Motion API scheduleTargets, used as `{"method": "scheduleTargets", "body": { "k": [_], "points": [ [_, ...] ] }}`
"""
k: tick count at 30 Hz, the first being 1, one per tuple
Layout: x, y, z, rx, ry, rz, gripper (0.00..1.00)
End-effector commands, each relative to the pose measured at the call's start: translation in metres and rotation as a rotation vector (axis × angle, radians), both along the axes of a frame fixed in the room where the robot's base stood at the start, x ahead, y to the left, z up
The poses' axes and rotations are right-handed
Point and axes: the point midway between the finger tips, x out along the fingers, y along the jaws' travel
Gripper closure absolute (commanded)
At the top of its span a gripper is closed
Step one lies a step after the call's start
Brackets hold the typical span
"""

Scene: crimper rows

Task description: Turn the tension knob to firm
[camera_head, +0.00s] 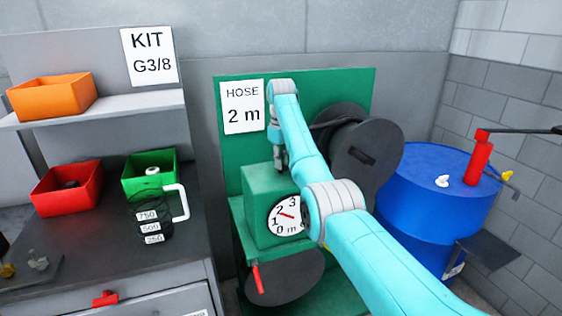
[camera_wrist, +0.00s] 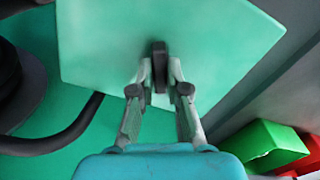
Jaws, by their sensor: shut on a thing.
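A green box (camera_head: 258,190) with a white dial (camera_head: 287,216) stands in front of a green panel. In the wrist view a narrow dark knob (camera_wrist: 159,58) sits on the green box face (camera_wrist: 110,45). My gripper (camera_wrist: 160,88) is shut on this knob, one finger on each side. In the head view my gripper (camera_head: 280,160) reaches down to the top of the box and the knob is hidden there. No firm marking for the knob is readable.
A dark hose reel (camera_head: 375,165) stands right of the box, with a blue drum (camera_head: 420,200) beyond. A sign (camera_head: 242,107) reads HOSE 2 m. A red-handled lever (camera_head: 258,278) is below the box. The bench (camera_head: 120,240) at left holds bins and a jug (camera_head: 150,205).

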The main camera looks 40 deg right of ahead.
Motion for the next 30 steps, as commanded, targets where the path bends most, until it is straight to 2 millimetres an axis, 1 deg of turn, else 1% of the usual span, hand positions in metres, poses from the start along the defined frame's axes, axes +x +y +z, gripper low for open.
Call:
{"method": "scheduleTargets", "body": {
  "k": [30],
  "points": [
    [-0.0003, -0.0002, -0.0002, 0.000, 0.001, -0.964, 1.00]
  ]
}}
